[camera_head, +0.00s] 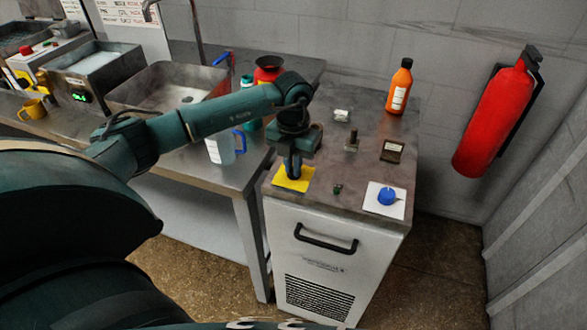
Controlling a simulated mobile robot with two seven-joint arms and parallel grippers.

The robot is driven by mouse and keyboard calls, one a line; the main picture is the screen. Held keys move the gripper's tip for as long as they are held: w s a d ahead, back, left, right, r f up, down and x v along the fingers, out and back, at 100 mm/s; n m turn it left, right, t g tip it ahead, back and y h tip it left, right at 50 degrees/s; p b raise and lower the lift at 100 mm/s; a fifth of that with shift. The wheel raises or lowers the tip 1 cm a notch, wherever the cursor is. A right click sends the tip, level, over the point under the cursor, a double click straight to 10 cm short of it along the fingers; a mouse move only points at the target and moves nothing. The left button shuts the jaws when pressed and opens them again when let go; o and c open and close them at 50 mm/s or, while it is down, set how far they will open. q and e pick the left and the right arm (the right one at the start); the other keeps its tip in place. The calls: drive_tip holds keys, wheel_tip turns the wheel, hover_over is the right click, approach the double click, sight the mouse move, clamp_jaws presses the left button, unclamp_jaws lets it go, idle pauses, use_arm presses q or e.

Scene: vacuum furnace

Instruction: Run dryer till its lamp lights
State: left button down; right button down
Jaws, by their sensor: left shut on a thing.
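The white cabinet (315,255), which seems to be the dryer, has a black handle, a lower grille and a metal top. My left gripper (292,172) points down over the yellow plate (292,184) at the top's left edge. Its jaws are shut on a small control at that plate, mostly hidden by the fingers. A small dark green piece (337,189), perhaps the lamp, sits to the right of the plate; it shows no clear glow. A blue knob (387,196) sits on a white plate at the front right. My right gripper is not in view.
On the cabinet top stand an orange bottle (399,86), a small metal post (352,142) and a dark framed piece (392,150). A jug with a blue handle (221,149) and a sink (166,88) are left. A red extinguisher (492,120) hangs right.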

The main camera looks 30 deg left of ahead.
use_arm(q)
drive_tip(key=shift+w+a+m+b, duration=0.1)
drive_tip(key=shift+m+b, duration=0.9)
drive_tip(key=shift+m, duration=1.2)
drive_tip(key=shift+r, duration=0.1)
drive_tip(key=c, duration=1.5)
unclamp_jaws()
wheel_tip(320, 180, up, 13)
drive_tip(key=b, duration=0.1)
